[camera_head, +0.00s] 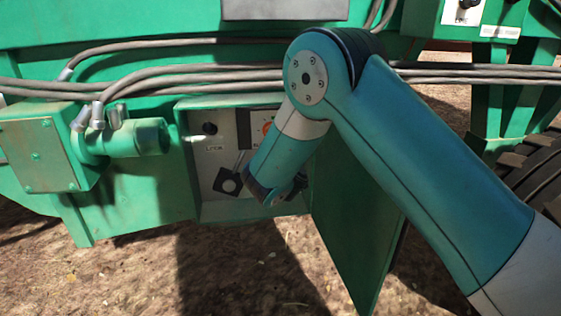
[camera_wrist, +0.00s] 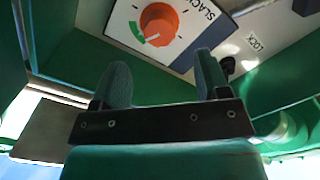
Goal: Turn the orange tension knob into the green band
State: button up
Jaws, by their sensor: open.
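The orange tension knob (camera_wrist: 159,24) sits on a white dial plate (camera_wrist: 185,52) inside the open green control box (camera_head: 240,102). A green band (camera_wrist: 138,31) curves on the plate at the knob's left in the wrist view. A small pale mark shows on the knob's lower left, by the band's lower end. In the head view the knob (camera_head: 267,128) is partly hidden behind my arm. My gripper (camera_wrist: 160,72) is open and empty, with its two fingers apart and short of the knob. In the head view my arm hides most of the gripper.
The box's green door (camera_head: 358,220) hangs open at the right, close to my arm. A black knob (camera_head: 209,128) and a dark square fitting (camera_head: 228,181) are on the panel to the left. Grey cables (camera_head: 180,75) run above the box.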

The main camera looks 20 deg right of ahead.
jog(key=s+a+b, duration=0.1)
jog(key=s+b, duration=0.1)
jog(key=s, duration=0.7)
jog(key=shift+s+a, duration=0.3)
jog(key=shift+s, duration=0.05)
